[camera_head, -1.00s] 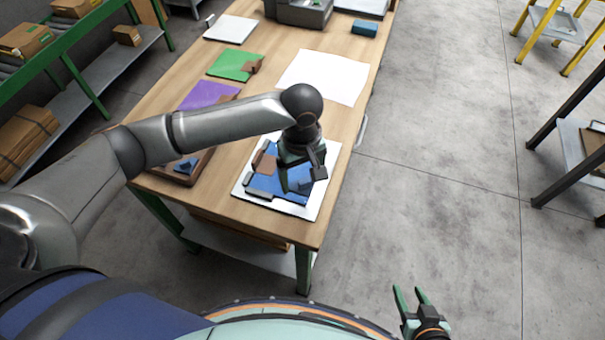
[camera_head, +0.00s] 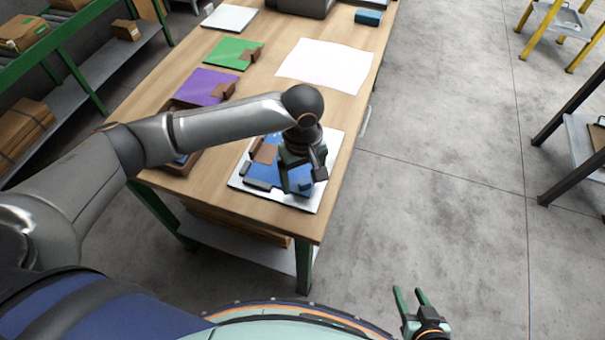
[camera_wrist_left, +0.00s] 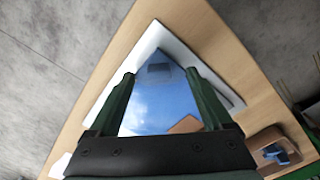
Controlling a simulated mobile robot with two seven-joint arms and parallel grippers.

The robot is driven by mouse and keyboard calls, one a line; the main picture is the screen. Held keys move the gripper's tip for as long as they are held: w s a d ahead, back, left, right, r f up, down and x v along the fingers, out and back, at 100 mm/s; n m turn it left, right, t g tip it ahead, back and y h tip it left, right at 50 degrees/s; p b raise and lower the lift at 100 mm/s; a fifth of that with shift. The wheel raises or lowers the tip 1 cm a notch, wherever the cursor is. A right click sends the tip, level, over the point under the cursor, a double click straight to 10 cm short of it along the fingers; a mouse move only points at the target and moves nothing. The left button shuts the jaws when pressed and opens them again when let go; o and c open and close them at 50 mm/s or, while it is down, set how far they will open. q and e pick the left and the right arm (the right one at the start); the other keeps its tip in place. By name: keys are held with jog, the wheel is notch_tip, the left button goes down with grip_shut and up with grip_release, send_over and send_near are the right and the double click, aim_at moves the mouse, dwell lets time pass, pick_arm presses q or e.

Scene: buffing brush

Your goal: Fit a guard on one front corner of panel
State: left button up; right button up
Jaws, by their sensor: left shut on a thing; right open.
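A blue panel (camera_head: 262,173) lies on a white board (camera_head: 292,201) near the table's front end. A brown corner guard (camera_head: 266,153) sits on its far-left corner. My left gripper (camera_head: 299,188) is low over the panel's right front part and hides that corner. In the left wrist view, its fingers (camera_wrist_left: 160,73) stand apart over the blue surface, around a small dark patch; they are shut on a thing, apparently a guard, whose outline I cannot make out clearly. My right gripper (camera_head: 411,298) is open and empty, off the table at lower right.
Dark blocks (camera_head: 257,184) flank the panel's left front edges. A brown tray (camera_wrist_left: 290,138) with blue pieces stands beside the board. Purple (camera_head: 204,87) and green (camera_head: 234,53) panels with brown guards lie farther back. A white sheet (camera_head: 326,66) lies flat on the table (camera_head: 270,94).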

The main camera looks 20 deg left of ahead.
pick_arm(q)
jog(key=p, duration=0.3)
dwell(2.2)
jog(key=shift+f+p, duration=0.45)
dwell(0.8)
jog(key=shift+f+p, duration=0.15)
jog(key=shift+p, duration=0.4)
dwell(0.5)
jog(key=shift+w+a+p, duration=0.15)
jog(key=shift+w+p, duration=0.05)
jog(key=shift+p, duration=0.35)
dwell(0.5)
jog(key=o, duration=1.1)
